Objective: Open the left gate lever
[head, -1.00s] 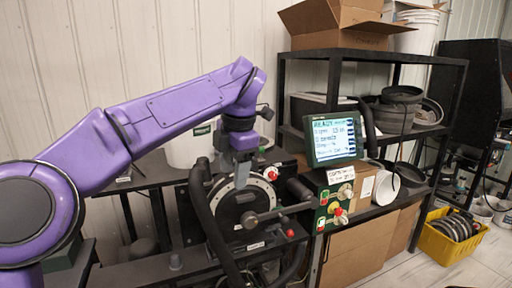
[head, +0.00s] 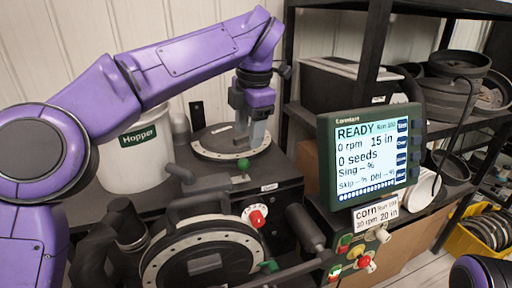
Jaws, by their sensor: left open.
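My left gripper (head: 248,128) points down, open, over a round white-rimmed plate (head: 205,150) lying flat on the bench; whether its fingers touch the plate I cannot tell. A small green knob (head: 243,165) is just below the fingers at the plate's near edge. The seed meter (head: 205,262) is nearer, with a white ring and dark housing, cut by the bottom edge. A red knob (head: 257,216) on a white dial and a green-tipped part (head: 268,266) sit at its right. I cannot tell which part is the left gate lever. My right gripper is out of view.
A white Hopper bucket (head: 138,150) stands left of the plate. A monitor (head: 370,155) reading READY stands at right, above a panel with colored knobs (head: 358,256). A black shelf (head: 300,60) with pans is behind. A yellow crate (head: 470,238) is on the floor at right.

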